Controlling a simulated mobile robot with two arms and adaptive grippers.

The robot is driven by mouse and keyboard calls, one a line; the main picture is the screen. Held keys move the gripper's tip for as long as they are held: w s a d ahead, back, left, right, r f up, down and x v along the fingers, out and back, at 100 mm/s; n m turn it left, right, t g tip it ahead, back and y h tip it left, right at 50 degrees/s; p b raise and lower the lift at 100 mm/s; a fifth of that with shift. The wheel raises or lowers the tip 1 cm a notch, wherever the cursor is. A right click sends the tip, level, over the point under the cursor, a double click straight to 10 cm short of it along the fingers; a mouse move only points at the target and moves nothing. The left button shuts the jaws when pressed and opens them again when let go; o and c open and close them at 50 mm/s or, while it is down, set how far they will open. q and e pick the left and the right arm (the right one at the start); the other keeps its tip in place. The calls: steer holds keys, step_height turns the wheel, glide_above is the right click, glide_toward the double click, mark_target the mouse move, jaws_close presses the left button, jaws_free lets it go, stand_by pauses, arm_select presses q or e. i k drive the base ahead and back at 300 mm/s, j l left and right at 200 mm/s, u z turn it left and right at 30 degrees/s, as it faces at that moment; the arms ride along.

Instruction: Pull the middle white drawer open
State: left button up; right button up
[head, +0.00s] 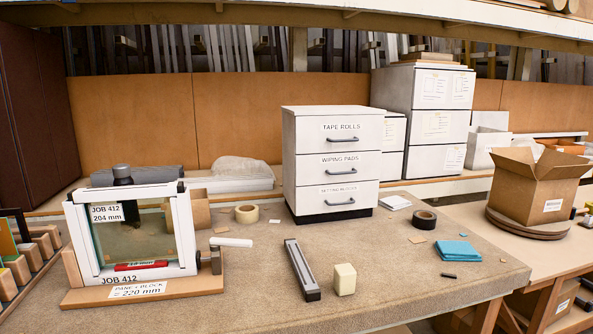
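The white drawer unit (288,164) stands upright on the far part of the workbench. It has three drawers stacked one above the other, each with a dark bar handle, and all look shut. The middle white drawer (310,168) is labelled "WIPING PADS". Its handle (340,158) is in plain view. The top drawer (305,135) reads "TAPE ROLLS". The bottom drawer (312,201) has a label that is hard to read. Neither of my grippers shows in the head view.
A white framed fixture (181,232) on a wooden base stands left. A grey metal bar (302,270) and a cream block (345,280) lie before the drawers. Tape rolls (247,214) (424,219) and a blue cloth (457,251) lie nearby. A cardboard box (535,188) stands right.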

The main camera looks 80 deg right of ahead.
mark_target(321, 168)
steer(key=z, duration=3.05)
